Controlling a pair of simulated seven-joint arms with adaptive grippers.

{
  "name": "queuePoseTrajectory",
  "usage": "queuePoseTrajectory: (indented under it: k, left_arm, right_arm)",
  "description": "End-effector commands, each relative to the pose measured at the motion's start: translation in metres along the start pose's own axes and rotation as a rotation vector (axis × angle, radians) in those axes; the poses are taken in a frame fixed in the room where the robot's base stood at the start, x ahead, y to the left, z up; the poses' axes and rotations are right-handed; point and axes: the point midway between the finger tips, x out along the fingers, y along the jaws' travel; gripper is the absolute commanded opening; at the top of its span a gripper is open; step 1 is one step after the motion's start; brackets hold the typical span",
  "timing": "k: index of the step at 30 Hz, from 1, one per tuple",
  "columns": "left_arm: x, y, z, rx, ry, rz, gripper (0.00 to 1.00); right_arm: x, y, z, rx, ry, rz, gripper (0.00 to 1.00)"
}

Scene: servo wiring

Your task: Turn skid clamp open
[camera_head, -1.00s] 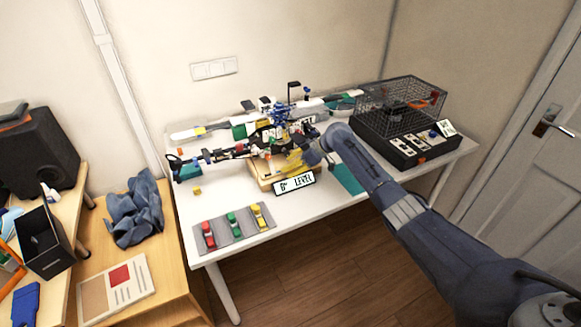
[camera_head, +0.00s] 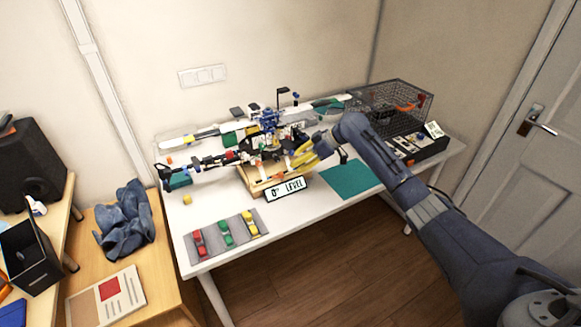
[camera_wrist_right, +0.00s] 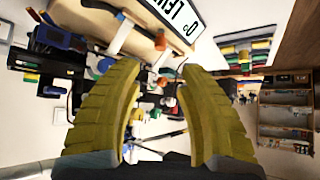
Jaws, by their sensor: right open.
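My right gripper (camera_head: 303,152) has yellow fingers and reaches the right side of the servo assembly, above the wooden skid base (camera_head: 258,186). In the right wrist view the gripper (camera_wrist_right: 160,68) is open, its fingers apart with nothing clearly held between them. The wooden base shows at the top of that view (camera_wrist_right: 140,14), with a dark lever-like part (camera_wrist_right: 122,36) and a small orange-tipped part (camera_wrist_right: 160,43) near the fingertips. I cannot tell for certain which part is the skid clamp. The sign (camera_head: 286,189) reads "0° LEVEL". My left gripper is out of view.
The white table (camera_head: 215,275) has a grey mat (camera_head: 211,247) with red, green and yellow pieces, and a small yellow block (camera_head: 187,199). A green mat (camera_head: 350,179) lies right of the base. A wire cage (camera_head: 421,97) stands at the back right.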

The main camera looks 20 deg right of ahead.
Motion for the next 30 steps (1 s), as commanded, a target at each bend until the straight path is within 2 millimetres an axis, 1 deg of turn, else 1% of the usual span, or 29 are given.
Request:
queuePoseTrajectory:
  k: [1, 3, 8, 20, 22, 23, 26, 29, 30]
  left_arm:
    - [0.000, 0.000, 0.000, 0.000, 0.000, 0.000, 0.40]
    - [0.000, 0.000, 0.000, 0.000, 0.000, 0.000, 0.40]
    - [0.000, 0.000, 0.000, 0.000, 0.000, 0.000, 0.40]
    - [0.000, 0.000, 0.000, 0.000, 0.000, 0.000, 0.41]
    - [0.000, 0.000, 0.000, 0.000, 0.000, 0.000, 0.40]
    - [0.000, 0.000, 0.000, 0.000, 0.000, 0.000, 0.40]
    - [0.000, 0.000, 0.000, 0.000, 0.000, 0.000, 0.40]
    - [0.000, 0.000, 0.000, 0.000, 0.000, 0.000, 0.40]
    - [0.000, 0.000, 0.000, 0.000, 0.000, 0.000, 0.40]
  right_arm:
    - [-0.007, 0.001, 0.001, -0.001, -0.002, 0.002, 0.39]
    - [-0.014, 0.000, 0.000, -0.002, -0.001, 0.001, 0.39]
    - [-0.024, 0.000, 0.000, 0.000, -0.001, 0.001, 0.39]
    - [-0.026, 0.000, 0.000, 0.000, 0.000, 0.000, 0.39]
    - [-0.027, 0.002, 0.002, 0.008, 0.004, 0.007, 0.39]
    - [-0.028, 0.005, 0.003, 0.018, 0.008, 0.015, 0.39]
    - [-0.036, 0.023, 0.016, 0.085, 0.042, 0.074, 0.39]
    - [-0.057, 0.058, 0.040, 0.203, 0.107, 0.191, 0.39]
    - [-0.068, 0.075, 0.054, 0.260, 0.139, 0.251, 0.39]
